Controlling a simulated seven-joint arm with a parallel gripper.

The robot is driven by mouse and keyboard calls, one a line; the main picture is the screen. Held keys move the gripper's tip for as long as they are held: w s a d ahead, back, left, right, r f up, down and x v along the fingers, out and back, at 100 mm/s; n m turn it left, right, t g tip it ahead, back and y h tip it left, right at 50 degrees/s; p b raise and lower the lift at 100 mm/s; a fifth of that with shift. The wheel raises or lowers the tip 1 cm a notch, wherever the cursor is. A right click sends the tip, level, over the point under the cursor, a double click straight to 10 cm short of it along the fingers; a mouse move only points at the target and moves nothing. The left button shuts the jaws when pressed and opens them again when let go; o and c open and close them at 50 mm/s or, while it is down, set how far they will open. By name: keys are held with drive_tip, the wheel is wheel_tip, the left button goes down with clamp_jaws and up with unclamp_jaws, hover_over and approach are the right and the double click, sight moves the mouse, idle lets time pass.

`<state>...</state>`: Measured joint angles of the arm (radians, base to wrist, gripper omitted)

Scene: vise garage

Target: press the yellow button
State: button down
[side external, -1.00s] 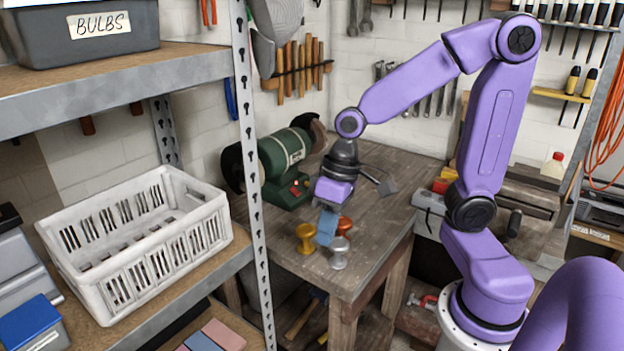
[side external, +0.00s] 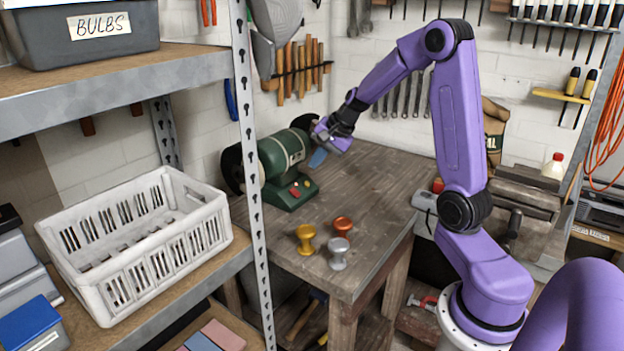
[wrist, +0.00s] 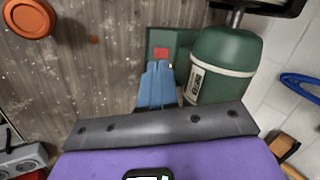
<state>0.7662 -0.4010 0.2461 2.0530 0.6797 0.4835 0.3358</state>
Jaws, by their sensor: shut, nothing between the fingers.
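The green bench grinder (side external: 285,155) stands at the bench's left. Its base carries a red button (side external: 306,182) and a small yellowish button (side external: 294,191). A yellow, mushroom-shaped knob (side external: 305,236) stands upright on the bench's front part. My gripper (side external: 318,158) has blue fingers, which are shut and empty. In the side view it is above and right of the grinder's base, well behind the yellow knob. Contact with the grinder cannot be told.
An orange knob (side external: 342,225) and a silver knob (side external: 339,249) stand beside the yellow one. The wooden bench (side external: 385,190) is clear on its right. A shelf post (side external: 250,150) and white crate (side external: 140,240) are at the left.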

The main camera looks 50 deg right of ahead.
sight(307, 184)
drive_tip(key=d+m+h, duration=0.1)
drive_tip(key=d+m, duration=0.2)
drive_tip(key=d, duration=0.5)
drive_tip(key=shift+d+f+m+t, duration=0.25)
drive_tip(key=shift+f+m+t, duration=0.05)
drive_tip(key=shift+w+f, duration=0.1)
drive_tip(key=x, duration=1.3)
drive_tip(key=shift+w+d+f, duration=0.15)
drive_tip(key=shift+w+f, duration=0.1)
drive_tip(key=shift+f, duration=0.05)
drive_tip(key=shift+x, duration=0.95)
drive_tip(key=shift+r, duration=0.1)
